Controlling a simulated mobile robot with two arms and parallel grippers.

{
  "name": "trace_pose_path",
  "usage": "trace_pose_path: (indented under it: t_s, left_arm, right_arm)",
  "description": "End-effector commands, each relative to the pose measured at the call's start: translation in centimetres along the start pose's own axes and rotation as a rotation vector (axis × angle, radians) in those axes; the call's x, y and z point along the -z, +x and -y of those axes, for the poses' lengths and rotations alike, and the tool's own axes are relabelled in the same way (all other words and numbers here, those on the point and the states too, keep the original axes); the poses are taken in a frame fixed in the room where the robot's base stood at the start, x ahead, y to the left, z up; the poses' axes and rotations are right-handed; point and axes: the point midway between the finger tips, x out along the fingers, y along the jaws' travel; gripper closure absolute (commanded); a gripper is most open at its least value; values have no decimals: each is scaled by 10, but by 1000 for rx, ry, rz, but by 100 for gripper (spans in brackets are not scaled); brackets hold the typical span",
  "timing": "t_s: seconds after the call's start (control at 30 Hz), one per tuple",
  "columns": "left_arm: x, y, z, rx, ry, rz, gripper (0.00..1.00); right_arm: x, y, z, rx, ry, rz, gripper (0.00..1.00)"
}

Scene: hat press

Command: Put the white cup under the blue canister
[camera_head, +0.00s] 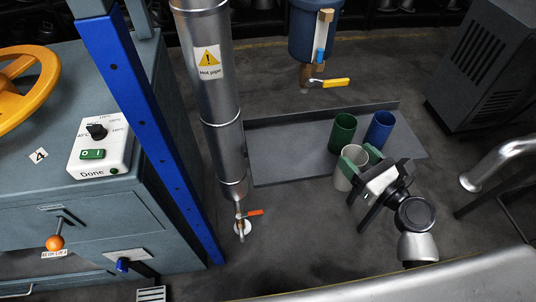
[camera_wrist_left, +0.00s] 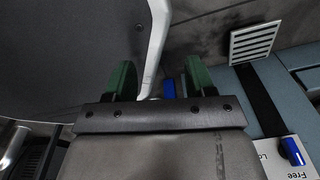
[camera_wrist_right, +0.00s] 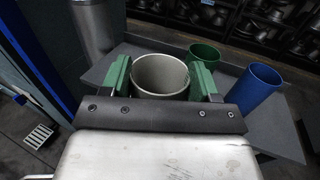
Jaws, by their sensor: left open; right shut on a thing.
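The white cup (camera_head: 345,170) is upright at the front edge of the grey shelf in the head view. My right gripper (camera_head: 364,162) is shut on it, with green fingers on both sides. In the right wrist view the cup (camera_wrist_right: 160,75) shows its open, empty top between the fingers of the right gripper (camera_wrist_right: 160,80). The blue canister (camera_head: 314,30) hangs above and behind the shelf, with a brass outlet and a yellow-handled valve (camera_head: 330,83) below it. My left gripper (camera_wrist_left: 155,80) is open and shows only in the left wrist view.
A green cup (camera_head: 342,132) and a blue cup (camera_head: 379,130) stand on the shelf (camera_head: 285,150) close to the white cup. The shelf's left part is clear. A hot pipe (camera_head: 207,90) and a blue post (camera_head: 150,130) stand left of it.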

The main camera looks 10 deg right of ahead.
Motion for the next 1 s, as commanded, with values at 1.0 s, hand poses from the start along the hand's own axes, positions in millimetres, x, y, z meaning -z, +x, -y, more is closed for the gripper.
trace_pose_path:
  t_s: [1.0]
  left_arm:
    - [2,4,-1,-1,0,-1,45]
  right_arm:
    - [4,178,-6,-13,-1,1,78]
